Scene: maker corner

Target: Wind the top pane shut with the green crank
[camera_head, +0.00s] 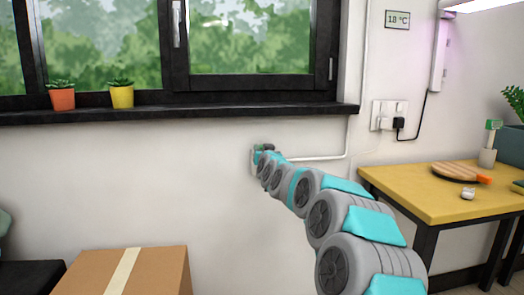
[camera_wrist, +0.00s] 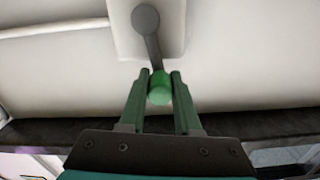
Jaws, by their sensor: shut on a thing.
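The green crank's knob (camera_wrist: 159,90) sits between the two fingers of my gripper (camera_wrist: 159,85) in the wrist view, and the fingers are shut on it. A dark grey crank arm (camera_wrist: 152,50) runs from the knob to a round grey hub (camera_wrist: 145,18) on a pale wall plate. In the head view my gripper (camera_head: 263,149) is at the wall below the window sill, and my arm hides most of the crank. The window (camera_head: 250,40) shows only its lower part, so the top pane is out of view.
A dark sill (camera_head: 200,112) with two potted plants (camera_head: 62,96) (camera_head: 122,94) runs above the crank. A pale conduit (camera_head: 325,157) leads right and up the wall. A yellow table (camera_head: 420,196) stands at right, a cardboard box (camera_head: 155,268) at lower left.

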